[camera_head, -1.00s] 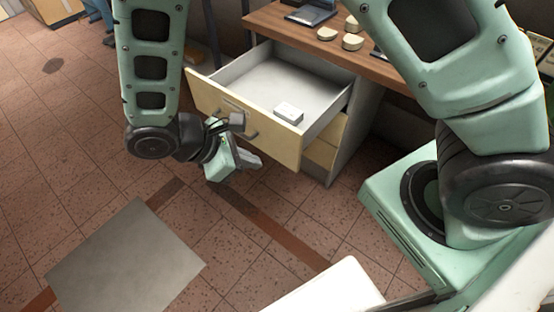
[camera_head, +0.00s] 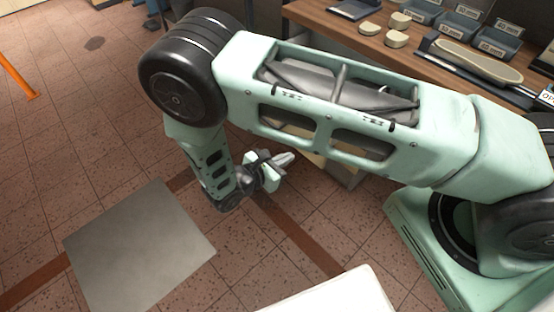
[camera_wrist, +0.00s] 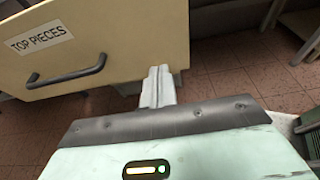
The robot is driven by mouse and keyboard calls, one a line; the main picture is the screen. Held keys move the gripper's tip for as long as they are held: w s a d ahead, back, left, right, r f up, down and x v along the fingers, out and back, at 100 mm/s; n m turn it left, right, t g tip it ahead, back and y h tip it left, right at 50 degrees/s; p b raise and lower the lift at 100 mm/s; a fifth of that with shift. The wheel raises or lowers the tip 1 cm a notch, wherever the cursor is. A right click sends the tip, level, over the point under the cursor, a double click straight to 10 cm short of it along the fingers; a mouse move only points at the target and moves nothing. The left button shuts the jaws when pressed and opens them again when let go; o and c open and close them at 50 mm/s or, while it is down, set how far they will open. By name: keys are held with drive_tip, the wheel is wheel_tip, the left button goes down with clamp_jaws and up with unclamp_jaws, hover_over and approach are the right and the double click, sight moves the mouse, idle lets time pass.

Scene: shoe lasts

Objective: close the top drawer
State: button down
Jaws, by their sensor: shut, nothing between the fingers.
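A cream drawer front (camera_wrist: 150,35) with a "TOP PIECES" label and a dark bar handle (camera_wrist: 68,73) fills the upper left of the wrist view. My gripper (camera_wrist: 160,75) is shut and empty, its fingertips at the lower right corner of this front; I cannot tell whether they touch it. In the head view my gripper (camera_head: 287,159) is low in front of the cabinet. My arm hides the top drawer there, so how far it stands out is not visible.
The wooden worktop (camera_head: 335,22) above carries several cream pieces (camera_head: 397,38), grey bins (camera_head: 460,25) and a shoe-shaped piece (camera_head: 478,62). A grey floor plate (camera_head: 140,245) lies on the tiles at lower left.

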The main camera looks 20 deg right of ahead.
drive_tip(key=r+p+x, duration=0.1)
drive_tip(key=p+x, duration=0.1)
drive_tip(key=x, duration=0.6)
drive_tip(key=shift+d, duration=0.25)
drive_tip(key=shift+w, duration=0.1)
drive_tip(key=w+d, duration=0.4)
drive_tip(key=d, duration=0.6)
drive_tip(key=w+d, duration=0.4)
drive_tip(key=d, duration=0.7)
drive_tip(key=w+d+b, duration=0.1)
drive_tip(key=w+d, duration=0.4)
drive_tip(key=d, duration=0.6)
drive_tip(key=shift+d, duration=0.25)
drive_tip(key=shift+w+d+r, duration=0.1)
drive_tip(key=shift+d, duration=0.2)
drive_tip(key=shift+d+r, duration=0.1)
drive_tip(key=shift+a, duration=0.2)
drive_tip(key=v, duration=0.4)
drive_tip(key=f+v, duration=0.1)
drive_tip(key=v, duration=0.4)
drive_tip(key=b+v, duration=0.1)
drive_tip(key=v, duration=0.4)
drive_tip(key=shift+a+f, duration=0.2)
